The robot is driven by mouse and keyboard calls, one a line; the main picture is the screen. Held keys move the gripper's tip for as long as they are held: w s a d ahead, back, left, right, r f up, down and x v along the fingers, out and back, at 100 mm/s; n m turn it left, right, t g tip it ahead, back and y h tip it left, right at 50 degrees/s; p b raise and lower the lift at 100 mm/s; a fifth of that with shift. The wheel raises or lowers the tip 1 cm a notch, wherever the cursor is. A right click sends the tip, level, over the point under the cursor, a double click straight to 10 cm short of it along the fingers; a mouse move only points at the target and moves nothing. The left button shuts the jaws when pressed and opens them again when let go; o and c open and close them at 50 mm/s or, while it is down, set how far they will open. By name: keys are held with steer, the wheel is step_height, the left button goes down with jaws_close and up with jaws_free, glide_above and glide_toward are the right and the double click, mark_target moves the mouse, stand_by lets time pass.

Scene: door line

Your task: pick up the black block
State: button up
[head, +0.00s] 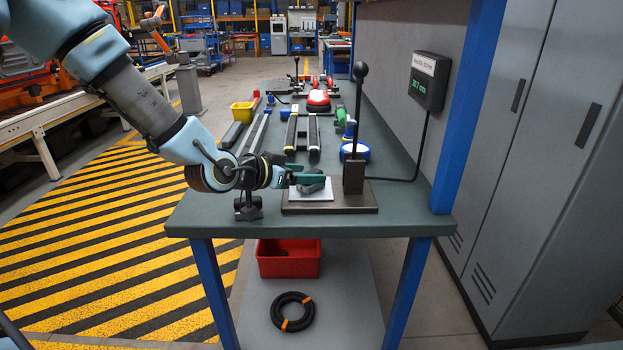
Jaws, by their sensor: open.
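A small dark block (312,188) sits on a white pad on the brown base plate of a lever fixture, at the near end of the bench. My gripper (308,180) comes in from the left, roughly level, with its green fingers at the block. The fingers are open and partly cover the block's top. I cannot tell whether they touch it. The fixture's upright black lever with a ball knob (360,72) stands just right of the block.
A black knobbed piece (247,208) stands at the bench's near left corner, below my wrist. A blue post (468,110) rises at right.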

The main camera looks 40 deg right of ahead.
steer(key=shift+x, duration=1.15)
jaws_close()
steer(key=shift+r, duration=0.1)
